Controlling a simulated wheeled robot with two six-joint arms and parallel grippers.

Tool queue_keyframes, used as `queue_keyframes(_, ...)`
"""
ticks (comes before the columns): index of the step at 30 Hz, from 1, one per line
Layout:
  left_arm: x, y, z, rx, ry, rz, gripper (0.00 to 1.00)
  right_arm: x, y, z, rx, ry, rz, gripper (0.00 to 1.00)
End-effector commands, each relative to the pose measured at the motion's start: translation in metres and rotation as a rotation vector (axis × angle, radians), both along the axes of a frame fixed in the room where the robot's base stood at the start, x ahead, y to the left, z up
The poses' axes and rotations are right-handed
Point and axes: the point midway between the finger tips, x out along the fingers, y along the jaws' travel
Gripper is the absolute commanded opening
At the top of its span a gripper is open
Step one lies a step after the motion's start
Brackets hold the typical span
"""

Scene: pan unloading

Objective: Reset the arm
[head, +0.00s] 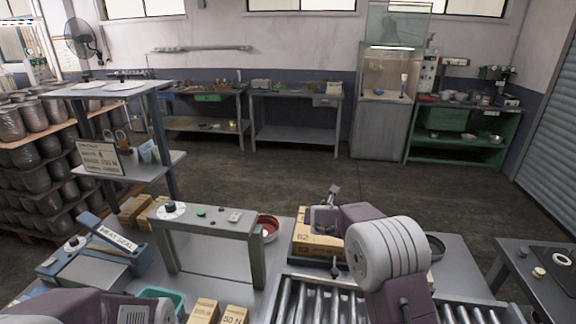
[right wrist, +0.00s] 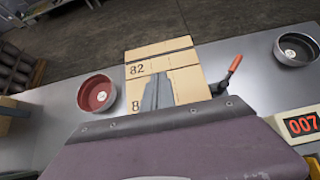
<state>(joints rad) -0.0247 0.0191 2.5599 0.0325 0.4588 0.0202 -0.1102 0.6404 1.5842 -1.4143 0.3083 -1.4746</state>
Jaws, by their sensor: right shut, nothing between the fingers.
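My right arm (head: 385,255) reaches over the table in the head view. A red round pan (right wrist: 97,94) lies left of the box and a dark round pan (right wrist: 296,49) lies right. The head view shows the red pan (head: 269,226) and part of the dark one (head: 436,246). My left gripper is out of view.
A grey bridge-like stand (head: 210,224) and a heat sealer (head: 92,250) stand on the left. Small cartons (head: 204,312) and a teal bin (head: 165,298) are at the front. A roller conveyor (head: 310,298) lies by my right arm. A red-digit display (right wrist: 302,124) stands at right.

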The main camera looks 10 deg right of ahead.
Motion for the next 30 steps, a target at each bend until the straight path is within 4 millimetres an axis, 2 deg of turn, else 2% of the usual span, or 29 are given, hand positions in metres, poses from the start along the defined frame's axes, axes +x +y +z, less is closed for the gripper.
queue_keyframes(1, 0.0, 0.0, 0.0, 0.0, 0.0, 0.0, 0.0, 0.001, -0.004, 0.021, 0.004, -0.033, -0.008, 0.0)
queue_keyframes(2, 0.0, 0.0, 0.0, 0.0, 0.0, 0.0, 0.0, -0.004, -0.009, 0.034, 0.008, -0.048, -0.017, 0.0)
queue_keyframes(3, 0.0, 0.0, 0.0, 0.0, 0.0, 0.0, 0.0, -0.018, -0.016, 0.044, 0.04, -0.049, -0.05, 0.0)
queue_keyframes(5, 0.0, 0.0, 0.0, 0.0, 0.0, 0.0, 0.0, -0.053, -0.026, 0.044, 0.151, -0.026, -0.161, 0.0)
queue_keyframes(6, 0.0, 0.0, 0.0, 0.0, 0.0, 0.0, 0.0, -0.079, -0.031, 0.038, 0.259, -0.01, -0.271, 0.0)
queue_keyframes(8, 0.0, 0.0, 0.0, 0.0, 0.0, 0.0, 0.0, -0.116, -0.036, 0.026, 0.432, 0.01, -0.457, 0.0)
queue_keyframes(11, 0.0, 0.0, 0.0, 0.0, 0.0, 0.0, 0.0, -0.183, -0.036, -0.001, 0.726, 0.038, -0.824, 0.0)
queue_keyframes(15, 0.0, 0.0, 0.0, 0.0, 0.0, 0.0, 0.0, -0.28, -0.021, -0.043, 1.098, 0.048, -1.46, 0.0)
queue_keyframes(18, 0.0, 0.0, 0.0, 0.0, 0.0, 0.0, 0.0, -0.339, -0.002, -0.069, 1.265, 0.013, -1.949, 0.0)
queue_keyframes(19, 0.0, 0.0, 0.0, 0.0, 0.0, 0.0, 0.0, -0.353, 0.003, -0.076, 1.292, -0.006, -2.086, 0.0)
queue_keyframes(21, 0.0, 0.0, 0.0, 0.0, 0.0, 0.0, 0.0, -0.372, 0.012, -0.084, 1.338, -0.066, -2.333, 0.0)
queue_keyframes(24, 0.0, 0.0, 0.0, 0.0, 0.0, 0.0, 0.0, -0.373, 0.017, -0.084, 1.388, -0.145, -2.499, 0.0)
queue_keyframes(30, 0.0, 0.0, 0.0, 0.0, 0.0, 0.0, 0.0, -0.373, 0.016, -0.084, 1.405, -0.186, -2.554, 0.0)
